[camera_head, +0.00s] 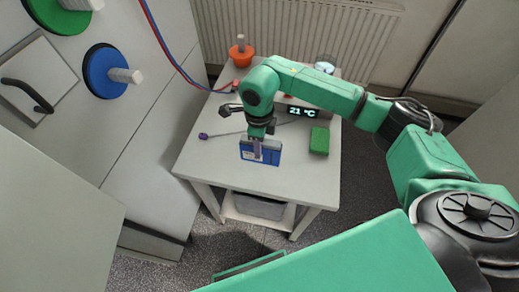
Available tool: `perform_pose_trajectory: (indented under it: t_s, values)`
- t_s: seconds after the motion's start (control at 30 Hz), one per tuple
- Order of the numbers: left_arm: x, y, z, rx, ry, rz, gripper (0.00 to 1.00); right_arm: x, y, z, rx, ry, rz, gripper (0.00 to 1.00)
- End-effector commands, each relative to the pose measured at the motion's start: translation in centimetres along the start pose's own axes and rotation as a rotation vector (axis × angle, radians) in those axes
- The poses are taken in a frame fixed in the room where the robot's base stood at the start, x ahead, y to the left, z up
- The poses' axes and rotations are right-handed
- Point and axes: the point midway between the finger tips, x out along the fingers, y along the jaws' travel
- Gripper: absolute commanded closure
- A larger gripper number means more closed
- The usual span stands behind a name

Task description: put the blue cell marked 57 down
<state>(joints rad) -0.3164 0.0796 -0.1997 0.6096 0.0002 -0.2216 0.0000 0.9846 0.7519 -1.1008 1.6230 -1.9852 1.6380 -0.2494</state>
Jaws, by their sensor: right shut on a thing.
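A blue cell (272,154) with a pale label is in my right gripper (257,150), over the front part of the white table (210,165). My right gripper points down and is shut on the cell. The cell is upright; I cannot tell if its lower edge touches the table top. The number on the cell is too small to read. My left gripper is not in view.
A green block (319,141) lies on the table to the right of the cell. A display (302,112) reading 21 °C, a screwdriver (215,135) and an orange bowl-like item (241,57) are further back. A grey cabinet (150,140) stands on the left.

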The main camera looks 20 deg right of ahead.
Motion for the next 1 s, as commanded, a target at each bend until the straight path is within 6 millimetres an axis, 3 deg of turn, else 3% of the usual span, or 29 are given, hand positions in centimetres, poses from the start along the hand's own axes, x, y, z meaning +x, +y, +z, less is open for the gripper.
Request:
perform_pose_trajectory:
  t_s: [0.2, 0.4, 0.7, 0.73, 0.8, 1.0]
  values:
    - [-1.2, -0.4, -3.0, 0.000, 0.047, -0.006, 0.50, 3.0, 0.1, 0.1, -0.001, -0.001, 0.003, 1.00]
    - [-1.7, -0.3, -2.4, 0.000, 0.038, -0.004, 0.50, 6.0, 0.0, 0.2, -0.002, -0.004, 0.001, 1.00]
    - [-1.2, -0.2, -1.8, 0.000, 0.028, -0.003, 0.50, 6.4, 0.0, 0.2, -0.002, -0.004, -0.001, 1.00]
    - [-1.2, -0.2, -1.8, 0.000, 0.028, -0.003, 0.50, 6.5, 0.0, 0.1, -0.002, -0.002, 0.000, 0.61]
    - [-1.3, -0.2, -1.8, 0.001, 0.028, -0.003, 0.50, 6.4, 0.0, 0.1, -0.002, -0.002, 0.000, 0.35]
    - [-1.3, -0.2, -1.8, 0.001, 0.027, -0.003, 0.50, 6.4, 0.0, 0.1, -0.001, -0.002, 0.000, 0.35]
